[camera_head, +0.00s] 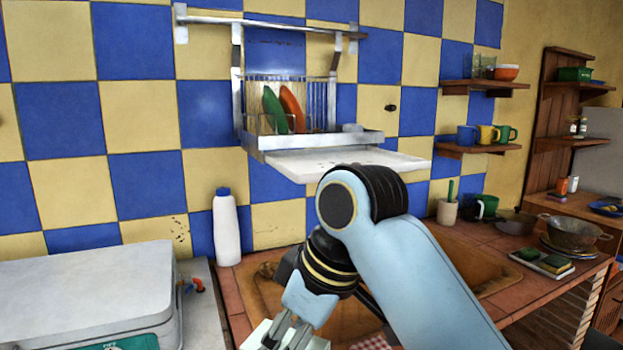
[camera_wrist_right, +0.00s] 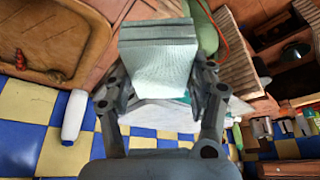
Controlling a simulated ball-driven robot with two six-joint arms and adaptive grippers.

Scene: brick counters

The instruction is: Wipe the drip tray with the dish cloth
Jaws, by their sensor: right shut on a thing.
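The white drip tray (camera_head: 345,160) juts out level from the wall under the wire dish rack (camera_head: 318,100). Its top shows small dark specks. My right gripper (camera_head: 285,340) is low at the bottom edge of the head view, below and in front of the tray and apart from it. In the right wrist view my right gripper (camera_wrist_right: 160,85) is shut on the dish cloth (camera_wrist_right: 165,65), a pale folded pad between its fingers. A pale surface behind the fingers may be the tray; I cannot tell. My left gripper is not in view.
A green plate (camera_head: 274,110) and an orange plate (camera_head: 292,107) stand in the rack. A white bottle (camera_head: 227,230) stands on the counter left of the brown sink (camera_head: 258,300). A grey-white box (camera_head: 85,290) fills the lower left. Wall shelves with mugs (camera_head: 487,135) are at right.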

